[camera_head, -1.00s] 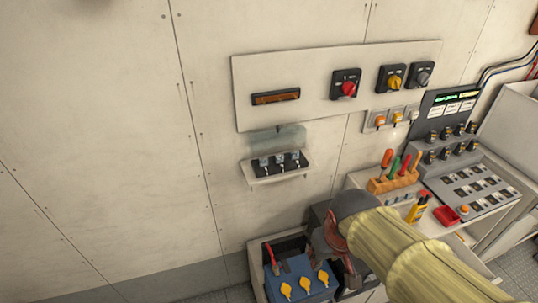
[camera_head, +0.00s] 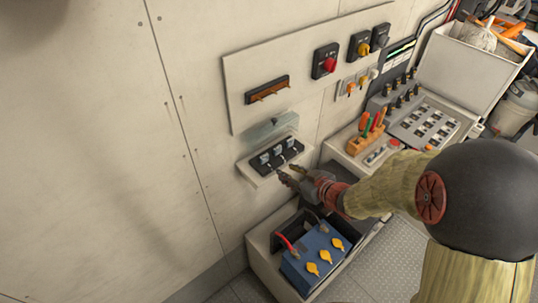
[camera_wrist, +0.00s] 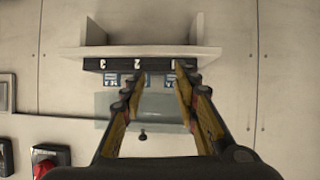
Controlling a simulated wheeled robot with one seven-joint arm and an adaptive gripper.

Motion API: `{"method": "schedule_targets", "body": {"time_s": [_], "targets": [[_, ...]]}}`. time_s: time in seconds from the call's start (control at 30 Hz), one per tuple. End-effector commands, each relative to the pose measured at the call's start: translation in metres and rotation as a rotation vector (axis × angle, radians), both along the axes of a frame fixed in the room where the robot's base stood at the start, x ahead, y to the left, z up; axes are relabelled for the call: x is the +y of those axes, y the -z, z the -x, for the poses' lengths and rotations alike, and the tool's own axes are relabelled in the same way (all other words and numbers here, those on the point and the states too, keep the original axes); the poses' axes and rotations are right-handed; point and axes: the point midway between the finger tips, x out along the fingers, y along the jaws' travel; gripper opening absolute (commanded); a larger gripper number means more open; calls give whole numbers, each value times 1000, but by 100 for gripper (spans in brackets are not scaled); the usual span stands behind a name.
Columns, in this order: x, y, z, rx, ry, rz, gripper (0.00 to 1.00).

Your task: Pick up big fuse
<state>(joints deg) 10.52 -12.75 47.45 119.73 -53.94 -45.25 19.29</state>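A black fuse block (camera_head: 277,156) with three numbered positions sits on a small white wall shelf (camera_head: 258,177). Small blue-and-white pieces show along the block; I cannot tell which is the big fuse. In the wrist view the block (camera_wrist: 150,65) appears upside down with the numbers 3, 2, 1, and the shelf (camera_wrist: 215,53) is beyond my fingers. My gripper (camera_head: 288,176) is just in front of the block's right end. In the wrist view my gripper (camera_wrist: 157,82) is open, nothing held, its fingers spread before positions 1 and 2, partly covering them.
A clear cover (camera_head: 270,128) is above the block. The wall panel (camera_head: 300,70) carries a red knob (camera_head: 326,61) and other switches. Below stands a blue battery (camera_head: 315,258) with yellow caps. A tool rack (camera_head: 368,135) and console (camera_head: 425,120) are to the right.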

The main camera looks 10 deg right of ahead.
Motion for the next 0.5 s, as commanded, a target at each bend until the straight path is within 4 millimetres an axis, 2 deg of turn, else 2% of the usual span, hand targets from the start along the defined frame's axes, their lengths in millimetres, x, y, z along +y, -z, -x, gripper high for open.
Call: {"method": "schedule_targets", "body": {"time_s": [0.1, 0.2, 0.5], "targets": [[18, -22, -1, -56, -48, -73, 30], [24, -30, -3, -74, -56, -109, 30], [39, -21, -24, -70, -52, -117, 30]]}}
